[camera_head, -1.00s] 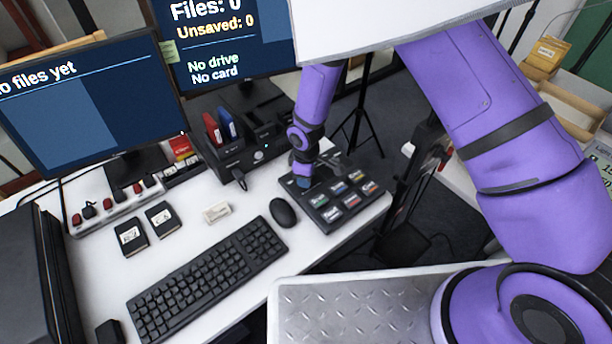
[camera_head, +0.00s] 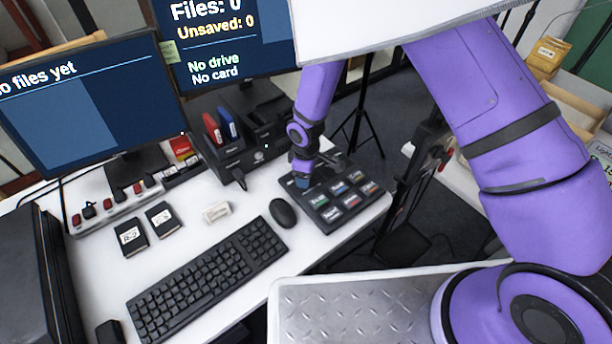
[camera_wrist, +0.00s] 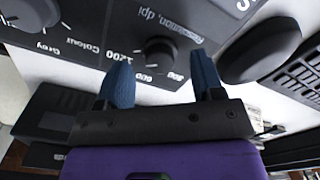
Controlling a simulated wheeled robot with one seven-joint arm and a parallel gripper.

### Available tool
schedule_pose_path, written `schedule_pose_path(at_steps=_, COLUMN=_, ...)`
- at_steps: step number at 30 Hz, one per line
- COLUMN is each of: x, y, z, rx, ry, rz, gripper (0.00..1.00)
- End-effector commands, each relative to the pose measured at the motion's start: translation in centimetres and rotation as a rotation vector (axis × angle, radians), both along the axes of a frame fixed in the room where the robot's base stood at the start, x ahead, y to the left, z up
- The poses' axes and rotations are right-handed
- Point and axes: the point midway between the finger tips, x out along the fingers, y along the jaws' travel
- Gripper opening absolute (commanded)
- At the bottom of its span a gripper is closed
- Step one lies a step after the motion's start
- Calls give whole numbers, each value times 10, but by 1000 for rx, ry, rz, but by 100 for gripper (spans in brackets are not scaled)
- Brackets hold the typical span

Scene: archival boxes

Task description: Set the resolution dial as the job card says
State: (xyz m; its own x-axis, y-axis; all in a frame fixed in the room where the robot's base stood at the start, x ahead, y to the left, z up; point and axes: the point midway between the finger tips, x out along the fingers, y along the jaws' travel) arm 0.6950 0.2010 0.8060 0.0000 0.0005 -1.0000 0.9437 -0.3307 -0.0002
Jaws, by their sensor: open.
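The control panel (camera_head: 338,203), a dark box with several labelled buttons, lies at the right end of the white desk. In the wrist view the resolution dial (camera_wrist: 160,52) is a round black knob under the label "Resolution, dpi", with marks 300, 600 and 1200. Its pointer setting cannot be made out. My gripper (camera_wrist: 163,82) is open, its two blue fingers apart, with the knob just beyond and between the fingertips in the picture. Contact cannot be told. In the head view my gripper (camera_head: 301,180) is at the panel's left end, hiding the dial. I cannot identify a job card.
A second knob (camera_wrist: 32,10) marked Grey and Colour sits beside the dial. The mouse (camera_head: 283,212) lies close to the panel, the keyboard (camera_head: 208,278) nearer. A black dock (camera_head: 240,150) with red and blue cartridges stands behind. The monitor reads "No drive, No card".

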Motion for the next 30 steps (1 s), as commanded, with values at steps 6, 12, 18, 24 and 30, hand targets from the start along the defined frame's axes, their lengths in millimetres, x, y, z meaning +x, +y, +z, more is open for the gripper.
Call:
schedule_pose_path(at_steps=6, x=1, y=0, z=40, rx=2, ry=-3, rz=-2, gripper=62)
schedule_pose_path(at_steps=12, x=0, y=-1, z=73, rx=0, ry=-2, rz=-1, gripper=62)
schedule_pose_path(at_steps=18, x=0, y=0, z=91, rx=1, ry=-1, rz=-1, gripper=62)
schedule_pose_path(at_steps=24, x=0, y=0, z=94, rx=-1, ry=0, rz=-1, gripper=62)
schedule_pose_path(at_steps=30, x=0, y=0, z=94, rx=0, ry=0, rz=-1, gripper=62)
